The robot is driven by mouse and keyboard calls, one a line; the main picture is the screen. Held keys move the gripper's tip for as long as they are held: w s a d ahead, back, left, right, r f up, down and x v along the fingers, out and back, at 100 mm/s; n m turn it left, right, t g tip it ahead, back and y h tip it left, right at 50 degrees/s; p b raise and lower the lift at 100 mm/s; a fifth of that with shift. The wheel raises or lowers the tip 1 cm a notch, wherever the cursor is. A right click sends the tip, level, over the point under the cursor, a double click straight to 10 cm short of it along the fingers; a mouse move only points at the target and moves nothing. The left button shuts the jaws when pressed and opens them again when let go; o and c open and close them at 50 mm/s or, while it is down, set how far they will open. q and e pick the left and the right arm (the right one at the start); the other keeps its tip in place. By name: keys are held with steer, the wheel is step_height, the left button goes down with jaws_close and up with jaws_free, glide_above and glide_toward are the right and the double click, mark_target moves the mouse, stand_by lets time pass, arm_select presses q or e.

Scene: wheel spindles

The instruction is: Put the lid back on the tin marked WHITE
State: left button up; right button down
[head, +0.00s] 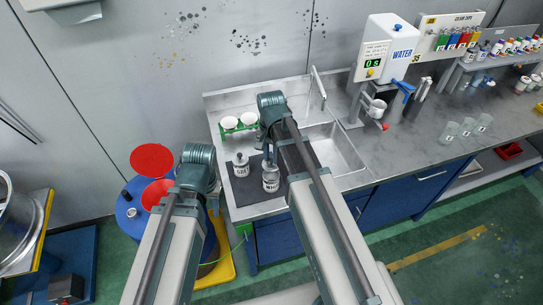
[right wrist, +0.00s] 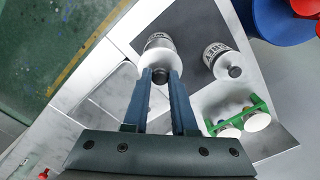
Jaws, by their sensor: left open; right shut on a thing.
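Two pale containers with dark tops and printed labels stand on the dark mat (head: 248,188) left of the sink. The front one (head: 271,181) is under my right gripper (head: 268,154). In the right wrist view my right gripper (right wrist: 160,76) is shut on the dark top of this container (right wrist: 158,43). The other container (right wrist: 222,60) stands beside it, apart from the fingers. No separate loose lid is clear. My left gripper (head: 212,203) is open near the blue drum, mostly hidden by its arm.
A green rack (head: 240,129) with two white cups stands behind the mat. The sink basin (head: 335,148) and tap (head: 319,88) are to the right. A blue drum (head: 130,221) with red parts is at left. A water dispenser (head: 388,48) and several clear beakers (head: 466,128) stand farther right.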

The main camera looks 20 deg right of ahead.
steer(key=shift+f+b, duration=2.45)
steer(key=shift+f, duration=0.25)
steer(key=shift+f, duration=0.15)
steer(key=shift+c, duration=0.8)
jaws_free()
steer(key=shift+r+p, duration=3.45)
steer(key=shift+r, duration=0.15)
steer(key=shift+f, duration=0.1)
steer(key=shift+c, duration=0.2)
jaws_close()
